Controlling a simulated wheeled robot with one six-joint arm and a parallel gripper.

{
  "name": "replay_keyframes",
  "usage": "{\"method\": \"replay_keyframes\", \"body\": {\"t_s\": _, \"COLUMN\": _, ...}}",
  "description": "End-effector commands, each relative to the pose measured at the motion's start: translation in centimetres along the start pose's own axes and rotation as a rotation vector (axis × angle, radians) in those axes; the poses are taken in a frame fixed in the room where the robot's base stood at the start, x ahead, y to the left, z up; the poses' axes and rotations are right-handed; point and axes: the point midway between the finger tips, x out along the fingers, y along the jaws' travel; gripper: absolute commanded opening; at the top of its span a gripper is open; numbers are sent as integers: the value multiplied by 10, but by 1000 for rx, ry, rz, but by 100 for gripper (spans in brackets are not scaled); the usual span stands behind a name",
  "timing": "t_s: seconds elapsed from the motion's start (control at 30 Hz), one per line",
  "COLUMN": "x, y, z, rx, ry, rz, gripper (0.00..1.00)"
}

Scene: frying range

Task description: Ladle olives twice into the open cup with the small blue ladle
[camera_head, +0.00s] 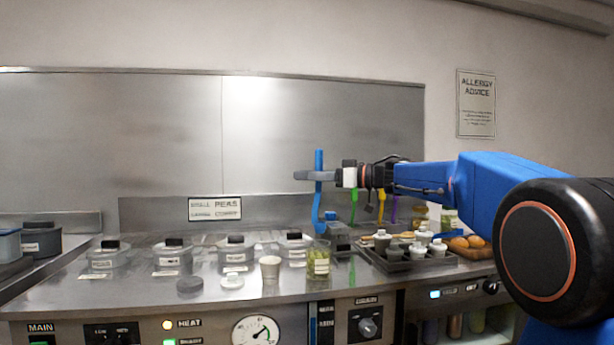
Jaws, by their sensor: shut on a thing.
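The small blue ladle (319,162) is upright in my gripper (315,176), which is shut on its handle. The ladle's lower end hangs just above a clear jar with green contents (318,264), which look like olives. I cannot tell from this view whether the bowl holds anything or is over the jar's mouth. A pale cup (270,268) stands on the counter just left of the jar. It appears open, but its inside is hidden.
Several lidded clear containers (236,254) stand along the counter (130,300) at left. A dark lid (190,285) and a white lid (232,282) lie in front. A dark tray (405,264) with several cups stands right. Coloured utensils (381,205) hang behind my gripper.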

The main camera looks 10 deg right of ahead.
Motion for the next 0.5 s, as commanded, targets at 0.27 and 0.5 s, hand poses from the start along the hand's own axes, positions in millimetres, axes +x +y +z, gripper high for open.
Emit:
{"method": "replay_keyframes", "body": {"t_s": 0.27, "x": 0, "y": 0, "z": 4, "rx": 1, "ry": 0, "rz": 0, "gripper": 0}}
{"method": "replay_keyframes", "body": {"t_s": 0.5, "x": 0, "y": 0, "z": 18, "rx": 1, "ry": -1, "rz": 0, "gripper": 0}}
